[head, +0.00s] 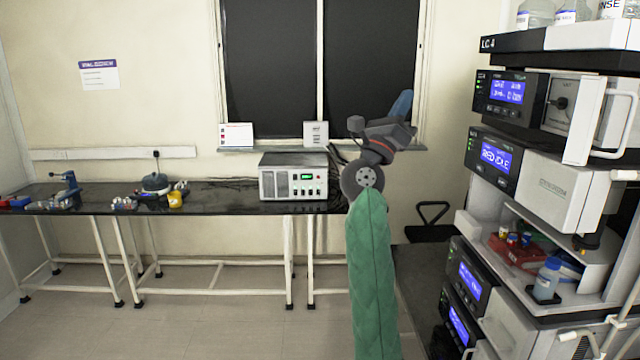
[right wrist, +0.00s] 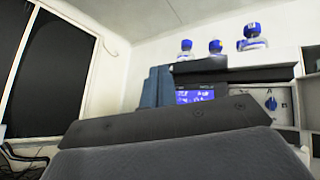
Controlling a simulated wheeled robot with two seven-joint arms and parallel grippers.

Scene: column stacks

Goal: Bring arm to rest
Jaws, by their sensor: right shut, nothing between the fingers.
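My right gripper (head: 402,103) is raised in front of the dark window, at the end of my arm in its green sleeve. Its blue fingers point up and are shut with nothing between them. The fingers also show in the right wrist view (right wrist: 157,86), close together, above the dark gripper body. The gripper is in the air, apart from the bench and the instrument stack. My left gripper is not in view.
The column stack (head: 570,195) of instruments stands close on the right, with an open door handle sticking out and bottles on top. A black bench (head: 225,200) with a grey box instrument (head: 293,177) runs along the back wall. The floor at left is clear.

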